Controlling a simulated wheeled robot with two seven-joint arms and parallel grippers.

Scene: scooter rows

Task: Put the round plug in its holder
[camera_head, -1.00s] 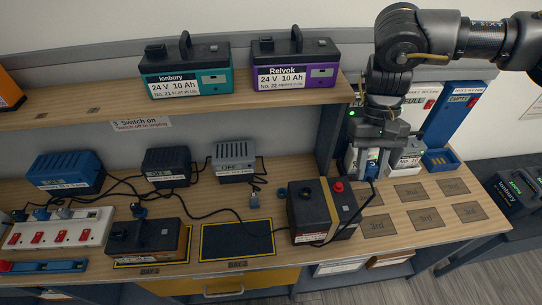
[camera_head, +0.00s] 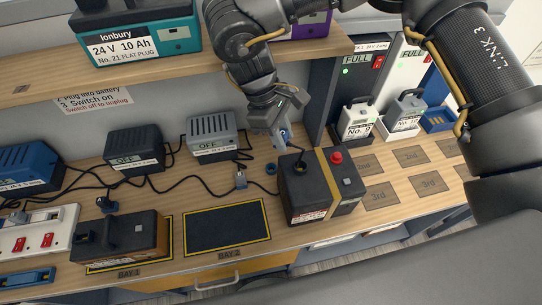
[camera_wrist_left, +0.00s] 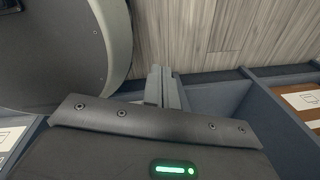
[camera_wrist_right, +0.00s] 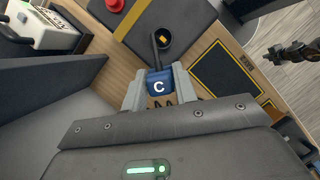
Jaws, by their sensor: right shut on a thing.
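A dark socket opening (camera_wrist_right: 163,38) is on the battery's top.
A grey plug (camera_head: 240,178) stands left of the battery. Grey (camera_head: 211,139) and black (camera_head: 134,148) chargers with trailing cables stand behind. The bay mat (camera_head: 227,227) is empty. The shelf (camera_head: 170,70) overhangs the back. Marked squares (camera_head: 411,157) at the right are clear.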

